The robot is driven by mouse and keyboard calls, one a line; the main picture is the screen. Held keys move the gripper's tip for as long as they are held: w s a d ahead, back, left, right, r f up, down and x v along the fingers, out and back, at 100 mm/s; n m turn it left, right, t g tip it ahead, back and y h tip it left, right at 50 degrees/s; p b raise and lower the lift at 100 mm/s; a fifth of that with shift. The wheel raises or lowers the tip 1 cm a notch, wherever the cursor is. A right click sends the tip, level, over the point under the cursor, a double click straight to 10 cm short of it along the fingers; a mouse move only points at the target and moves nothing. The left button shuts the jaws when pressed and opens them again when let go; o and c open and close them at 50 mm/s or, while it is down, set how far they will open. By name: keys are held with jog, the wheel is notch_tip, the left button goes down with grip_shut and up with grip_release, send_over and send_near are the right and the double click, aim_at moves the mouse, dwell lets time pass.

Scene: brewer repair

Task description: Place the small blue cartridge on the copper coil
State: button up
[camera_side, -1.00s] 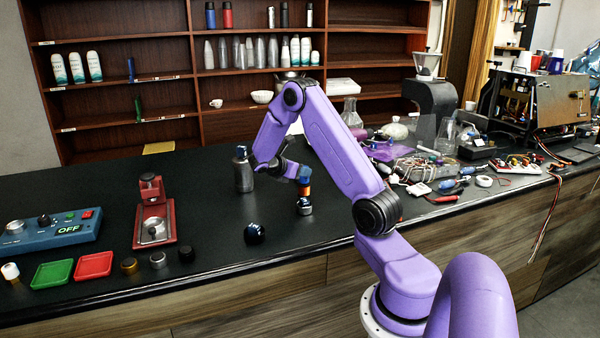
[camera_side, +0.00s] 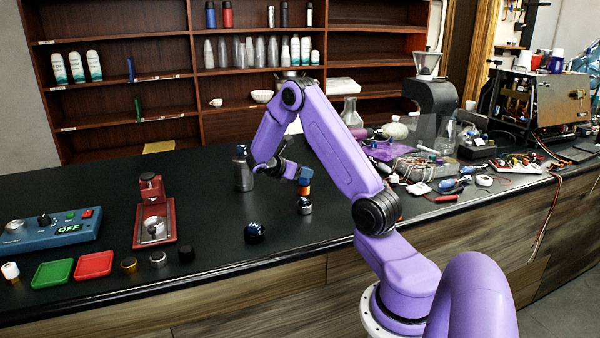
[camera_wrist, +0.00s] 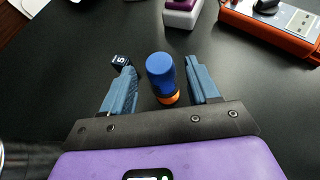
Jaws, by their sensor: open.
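The small blue cartridge (camera_wrist: 160,68) stands between my gripper's fingers in the wrist view, with a gap on each side. The orange-copper coil (camera_wrist: 170,98) shows just beneath it. In the side view the coil (camera_side: 304,190) sits on a dark, metallic round base (camera_side: 304,207) on the counter, and the blue cartridge (camera_side: 305,174) appears on top of it, roughly upright. My gripper (camera_wrist: 160,70) is open around the cartridge; it also shows in the side view. Whether the cartridge is fully seated cannot be told.
A grey metal bottle (camera_side: 243,170) stands left of my gripper. A dark round object (camera_side: 255,233) lies nearer the front edge. A red press-like device (camera_side: 154,222), a blue control box (camera_side: 52,231), a green tray (camera_side: 52,274) and a red tray (camera_side: 93,265) are further left.

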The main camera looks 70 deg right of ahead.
jog(key=w+a+r+t+y, duration=0.1)
jog(key=a+r+t, duration=0.15)
jog(key=a, duration=0.85)
jog(key=w+a+r+t+y, duration=0.1)
jog(key=a+r, duration=0.2)
jog(key=a, duration=0.8)
jog(key=s+a+m+t+y, duration=0.1)
jog(key=s+a+y, duration=0.3)
jog(key=s+a, duration=0.45)
jog(key=s+a+m+t+y, duration=0.1)
jog(key=s+a+y, duration=0.3)
jog(key=a, duration=0.7)
jog(key=s+a+y, duration=0.1)
jog(key=s+a, duration=0.1)
jog(key=s, duration=0.4)
jog(key=s+a+g+y, duration=0.1)
jog(key=s+a, duration=0.1)
jog(key=s, duration=0.4)
jog(key=shift+s+a+f+y, duration=0.2)
jog(key=shift+s+a+y, duration=0.1)
jog(key=shift+g, duration=0.25)
